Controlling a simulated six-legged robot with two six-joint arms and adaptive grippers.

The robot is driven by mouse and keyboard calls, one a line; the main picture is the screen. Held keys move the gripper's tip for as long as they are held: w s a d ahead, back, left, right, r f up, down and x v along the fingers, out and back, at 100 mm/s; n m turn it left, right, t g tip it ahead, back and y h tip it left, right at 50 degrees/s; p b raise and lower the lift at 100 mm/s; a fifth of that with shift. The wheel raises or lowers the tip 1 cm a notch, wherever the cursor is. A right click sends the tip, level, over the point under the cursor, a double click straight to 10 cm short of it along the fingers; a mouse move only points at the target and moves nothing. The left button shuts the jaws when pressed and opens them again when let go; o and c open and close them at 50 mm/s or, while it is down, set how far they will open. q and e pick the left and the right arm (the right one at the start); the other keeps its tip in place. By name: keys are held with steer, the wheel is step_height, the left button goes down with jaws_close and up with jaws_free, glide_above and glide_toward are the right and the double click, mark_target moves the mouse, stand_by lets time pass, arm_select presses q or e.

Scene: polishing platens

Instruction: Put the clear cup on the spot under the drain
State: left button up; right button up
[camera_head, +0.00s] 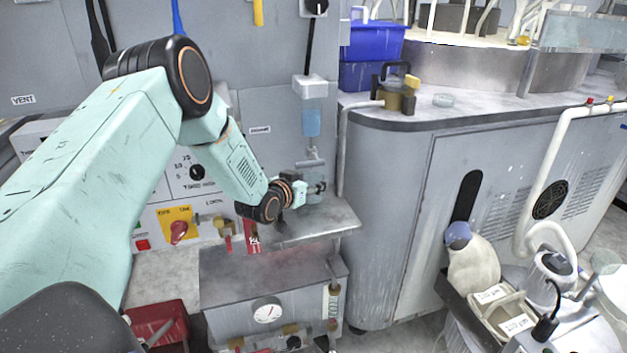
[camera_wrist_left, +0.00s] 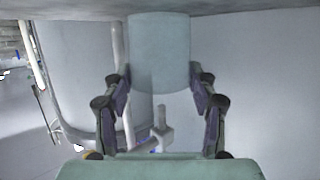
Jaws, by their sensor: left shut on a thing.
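The clear cup (camera_head: 315,197) is in my left gripper (camera_head: 319,187), just above or on the grey metal shelf (camera_head: 330,217); I cannot tell whether it touches. It sits below the drain tap (camera_head: 312,161). In the left wrist view the cup (camera_wrist_left: 159,55) is a pale, translucent cylinder between the fingers of my left gripper (camera_wrist_left: 160,92), which is shut on it. That view seems inverted: the shelf surface (camera_wrist_left: 70,9) lies along the top and the drain tap (camera_wrist_left: 160,128) shows below the cup. The spot itself is hidden. My right gripper is not in view.
A container of blue liquid (camera_head: 312,122) hangs on the wall panel above the tap. A control panel with a red knob (camera_head: 179,231) is left of the shelf. A gauge box (camera_head: 267,311) is below. A rounded grey cabinet (camera_head: 385,235) stands close on the right.

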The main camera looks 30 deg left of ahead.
arm_select(q)
steer(key=shift+a+f, duration=0.1)
steer(key=shift+f, duration=0.1)
steer(key=shift+s+f+b, duration=0.2)
steer(key=shift+f+b, duration=0.1)
steer(key=shift+b, duration=0.05)
